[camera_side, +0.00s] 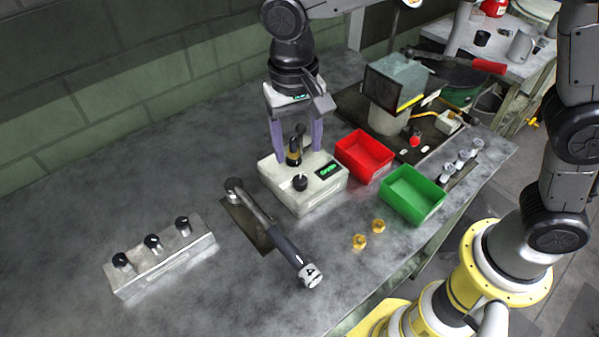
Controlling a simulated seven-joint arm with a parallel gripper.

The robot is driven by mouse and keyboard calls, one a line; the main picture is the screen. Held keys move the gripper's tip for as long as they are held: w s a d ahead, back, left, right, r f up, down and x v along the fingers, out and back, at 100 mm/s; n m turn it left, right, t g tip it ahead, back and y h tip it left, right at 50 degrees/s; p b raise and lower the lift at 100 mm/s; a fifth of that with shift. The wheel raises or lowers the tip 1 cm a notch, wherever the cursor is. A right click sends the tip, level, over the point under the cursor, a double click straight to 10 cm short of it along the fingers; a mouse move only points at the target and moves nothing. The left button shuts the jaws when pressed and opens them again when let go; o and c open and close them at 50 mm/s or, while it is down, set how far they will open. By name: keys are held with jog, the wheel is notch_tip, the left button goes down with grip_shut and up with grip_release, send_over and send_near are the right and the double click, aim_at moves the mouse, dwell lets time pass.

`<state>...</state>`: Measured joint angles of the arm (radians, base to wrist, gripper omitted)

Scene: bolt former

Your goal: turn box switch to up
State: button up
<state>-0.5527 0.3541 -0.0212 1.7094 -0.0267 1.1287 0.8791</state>
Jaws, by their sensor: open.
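The pale control box (315,196) stands on the grey bench in the middle of the view. On its top are an upright black post with a gold band (294,156), a round black knob (300,182) and a small dark display with green marks (328,169). I cannot tell which of these is the switch, or its position. My gripper (298,151) points down over the back of the box. Its two purple fingers are open, one on each side of the black post. I cannot tell whether they touch it.
Red (365,156) and green (412,195) bins stand right of the box. Two brass nuts (368,234) lie in front. A long-handled tool (275,235) lies to the left, near a metal block (162,259) with black-topped pieces. A machine (395,90) stands behind. The far left bench is clear.

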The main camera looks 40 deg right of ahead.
aim_at(300, 179)
notch_tip(300, 179, down, 8)
jog(key=shift+d+f, duration=0.15)
jog(key=shift+f, duration=0.05)
grip_shut()
dwell(0.4)
